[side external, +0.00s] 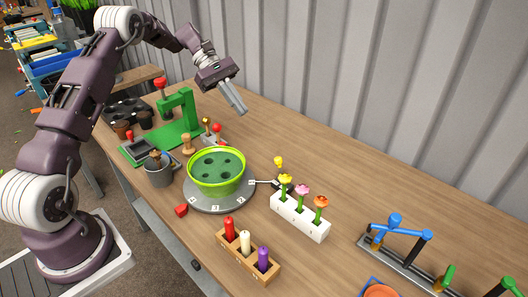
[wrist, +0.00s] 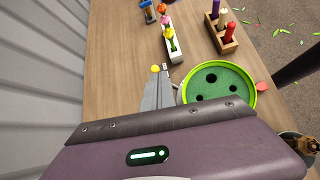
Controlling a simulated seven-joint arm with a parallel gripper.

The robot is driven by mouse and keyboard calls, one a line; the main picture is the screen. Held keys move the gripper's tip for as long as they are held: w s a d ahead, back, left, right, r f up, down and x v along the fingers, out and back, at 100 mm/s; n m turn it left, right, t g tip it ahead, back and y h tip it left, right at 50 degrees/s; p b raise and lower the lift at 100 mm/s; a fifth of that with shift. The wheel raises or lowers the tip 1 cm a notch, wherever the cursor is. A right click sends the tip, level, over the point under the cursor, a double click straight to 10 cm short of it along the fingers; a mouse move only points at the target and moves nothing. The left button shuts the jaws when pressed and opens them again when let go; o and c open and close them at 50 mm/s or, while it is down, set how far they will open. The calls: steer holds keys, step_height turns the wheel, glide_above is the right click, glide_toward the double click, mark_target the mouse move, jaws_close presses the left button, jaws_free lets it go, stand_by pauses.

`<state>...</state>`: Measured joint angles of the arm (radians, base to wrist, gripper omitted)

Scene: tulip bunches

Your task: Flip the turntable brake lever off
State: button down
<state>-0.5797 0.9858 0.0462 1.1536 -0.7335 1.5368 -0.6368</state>
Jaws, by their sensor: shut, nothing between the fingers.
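The turntable (side external: 218,207) is a grey disc with numbered marks, carrying a lime-green bowl (side external: 216,182) with a dark-holed green insert. The bowl also shows in the wrist view (wrist: 252,97). A small black-and-metal arm (side external: 266,183) at the turntable's right edge, near a yellow knob-like piece (side external: 278,161), looks like the brake lever. Its exact position is too small to tell. My gripper (side external: 240,110) is shut and empty, raised above the table behind the bowl.
A white rack (side external: 300,219) with several flowers stands right of the turntable. A wooden candle holder (side external: 246,258) stands in front. A green press (side external: 180,112), a grey mug (side external: 158,176) and a red-knobbed piece (side external: 217,128) lie left and behind. Table near the wall is clear.

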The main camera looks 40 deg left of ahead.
steer(key=a+f+n+t+h, duration=0.1)
steer(key=a+f+n+h, duration=0.2)
steer(key=f, duration=0.7)
steer(key=a+n, duration=0.1)
steer(key=a, duration=0.1)
steer(key=shift+w+a+f, duration=0.15)
steer(key=shift+a+f, duration=0.1)
steer(key=shift+a, duration=0.05)
glide_toward(281, 171)
steer(key=d, duration=0.2)
steer(key=shift+w+d+f, duration=0.1)
steer(key=shift+w+d, duration=0.2)
steer(key=shift+d, duration=0.1)
steer(key=shift+d+r+y, duration=0.25)
steer(key=shift+y, duration=0.15)
